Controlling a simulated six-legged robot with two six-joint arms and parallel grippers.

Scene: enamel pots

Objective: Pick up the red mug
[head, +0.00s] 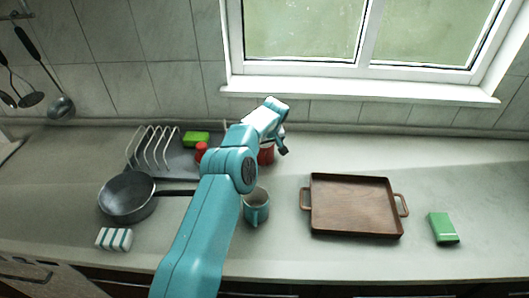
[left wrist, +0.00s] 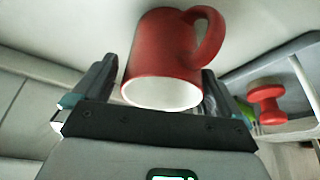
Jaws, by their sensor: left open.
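The red mug (head: 266,157) stands near the back of the counter, partly hidden behind my left arm in the head view. In the left wrist view the red mug (left wrist: 163,48) shows large, with its white inside facing the camera and its handle toward the upper right. My left gripper (head: 281,144) is at the mug, and its fingers (left wrist: 159,68) are open, one on each side of it. I cannot tell whether either finger touches it. My right gripper is not in view.
A teal mug (head: 257,208) stands in front of the red mug, close to my arm. A dish rack (head: 160,150), a red object (head: 201,150), a green sponge (head: 196,139) and a dark pan (head: 127,197) are left. A brown tray (head: 352,205) and a green box (head: 443,228) are right.

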